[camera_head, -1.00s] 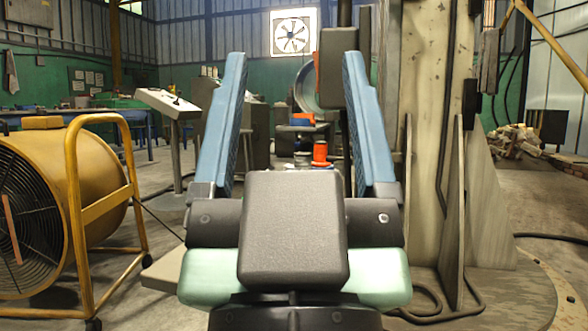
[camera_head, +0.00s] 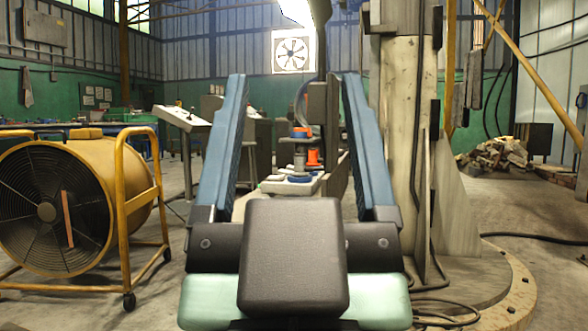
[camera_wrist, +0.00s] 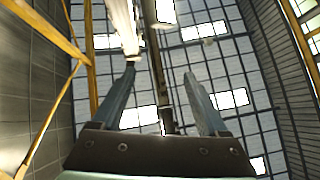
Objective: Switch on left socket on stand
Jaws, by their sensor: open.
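A stand with a sloped pale top (camera_head: 182,118) on a grey post stands left of centre in the head view, beyond the yellow fan. Small dark details show on its top, but I cannot make out any sockets or a switch. My gripper (camera_head: 295,80) is open and empty, its two long blue fingers pointing up and forward in the head view. The stand lies to the left of my left finger and farther off. In the wrist view my gripper (camera_wrist: 159,70) points up towards the roof and wall panels, with nothing between the fingers; the stand is not seen there.
A big yellow drum fan (camera_head: 75,195) on a wheeled frame stands at the left. A pale column (camera_head: 402,110) rises at the right from a round base with cables. A bench with orange and blue items (camera_head: 303,150) lies ahead. A wood pile (camera_head: 497,154) is far right.

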